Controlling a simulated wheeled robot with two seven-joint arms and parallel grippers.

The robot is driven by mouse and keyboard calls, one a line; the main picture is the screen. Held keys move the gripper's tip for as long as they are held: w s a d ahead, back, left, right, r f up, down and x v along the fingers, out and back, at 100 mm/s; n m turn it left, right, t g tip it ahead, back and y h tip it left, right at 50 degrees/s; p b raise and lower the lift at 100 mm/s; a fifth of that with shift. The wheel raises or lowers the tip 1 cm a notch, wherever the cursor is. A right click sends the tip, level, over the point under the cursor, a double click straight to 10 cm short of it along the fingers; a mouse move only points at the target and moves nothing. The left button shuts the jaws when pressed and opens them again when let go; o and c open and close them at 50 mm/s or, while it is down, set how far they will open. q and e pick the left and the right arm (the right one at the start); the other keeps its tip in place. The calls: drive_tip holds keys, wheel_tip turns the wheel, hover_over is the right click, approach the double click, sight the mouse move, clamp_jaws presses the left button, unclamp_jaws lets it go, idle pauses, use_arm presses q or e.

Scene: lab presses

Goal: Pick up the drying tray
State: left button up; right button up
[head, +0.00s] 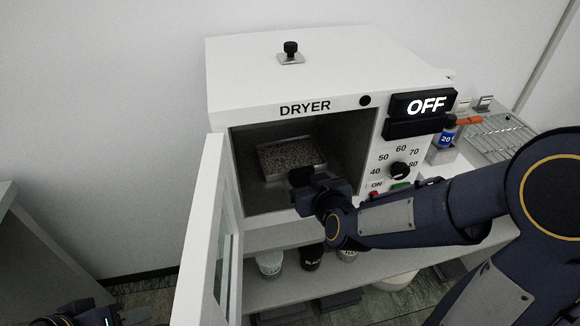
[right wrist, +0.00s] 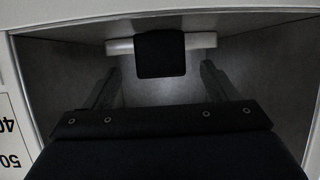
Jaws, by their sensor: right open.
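The drying tray (head: 263,163) is a shallow pale-rimmed tray holding speckled grainy material, inside the open dryer chamber. In the right wrist view its pale front edge (right wrist: 120,46) shows with a black block-like handle (right wrist: 161,55) at its middle. My right gripper (head: 308,178) reaches into the dryer opening at the tray's front. In the right wrist view its two fingers (right wrist: 161,74) are spread, one on each side of the handle, with gaps and nothing gripped. My left gripper (head: 95,315) is only partly in view at the bottom left; its fingers are not clear.
The white dryer (head: 300,75) shows OFF, and its door (head: 205,235) stands open at the left. Cups (head: 270,262) stand on the shelf below. A blue-labelled bottle (head: 447,135) and a wire rack (head: 500,135) are at the right. The chamber walls are close around my right gripper.

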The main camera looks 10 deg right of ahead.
sight(304, 175)
drive_tip(key=x, duration=0.5)
drive_tip(key=shift+w, duration=0.15)
drive_tip(key=shift+r, duration=0.1)
drive_tip(key=shift+c, duration=0.3)
drive_tip(key=c, duration=1.1)
